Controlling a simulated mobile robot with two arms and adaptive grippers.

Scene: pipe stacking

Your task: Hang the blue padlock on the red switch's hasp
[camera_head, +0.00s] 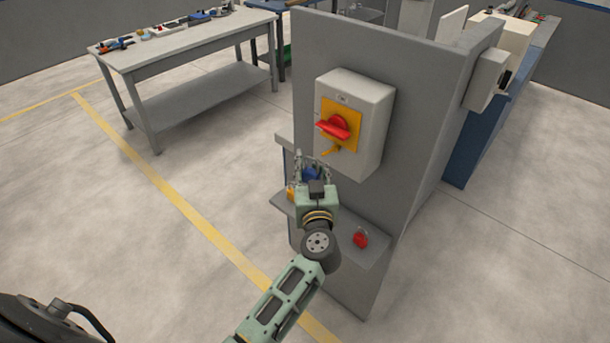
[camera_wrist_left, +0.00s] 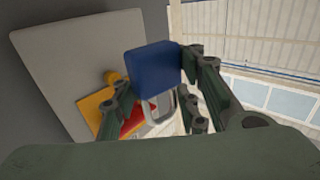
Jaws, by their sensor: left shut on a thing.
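The red switch (camera_head: 334,124) sits on a yellow plate on a light grey box fixed to the grey panel. Its yellow hasp (camera_head: 329,152) sticks out below the red handle. My left gripper (camera_head: 312,163) is just below and left of the hasp, shut on the blue padlock (camera_head: 311,173). In the left wrist view the blue padlock (camera_wrist_left: 153,73) shows between the fingers, with its silver shackle (camera_wrist_left: 160,107) visible. The red handle (camera_wrist_left: 132,122) and yellow plate are partly hidden behind a finger there. The padlock looks apart from the hasp. My right gripper is not in view.
A grey shelf (camera_head: 376,250) juts from the panel below the box. A red padlock (camera_head: 360,239) lies on it, and a yellow object (camera_head: 290,194) shows beside my gripper. A workbench (camera_head: 180,42) with tools stands at the back left.

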